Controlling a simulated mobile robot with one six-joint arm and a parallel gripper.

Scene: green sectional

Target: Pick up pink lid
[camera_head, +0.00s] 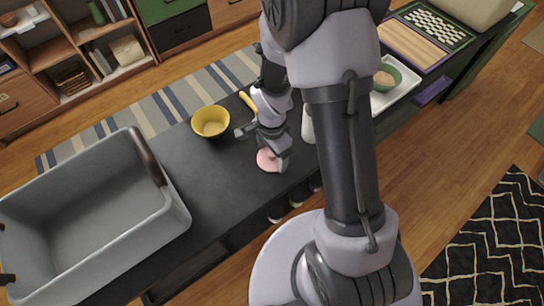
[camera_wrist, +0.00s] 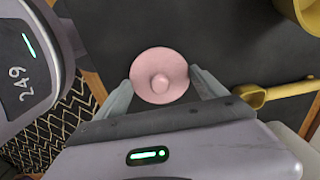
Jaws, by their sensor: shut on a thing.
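The pink lid (camera_wrist: 160,72) is a round disc with a raised knob in its middle. In the wrist view it lies between the two fingers of my gripper (camera_wrist: 160,88), which are shut on it at its left and right sides. In the head view the pink lid (camera_head: 267,160) shows at the dark table's front part, under my gripper (camera_head: 278,155), which partly covers it. I cannot tell whether the lid still touches the table.
A yellow bowl (camera_head: 210,121) and a yellow scoop (camera_wrist: 250,96) are close by on the dark table (camera_head: 222,178). A large grey bin (camera_head: 100,215) fills the left end. A white tray (camera_head: 404,84) with a green bowl (camera_head: 388,72) stands behind my arm at right.

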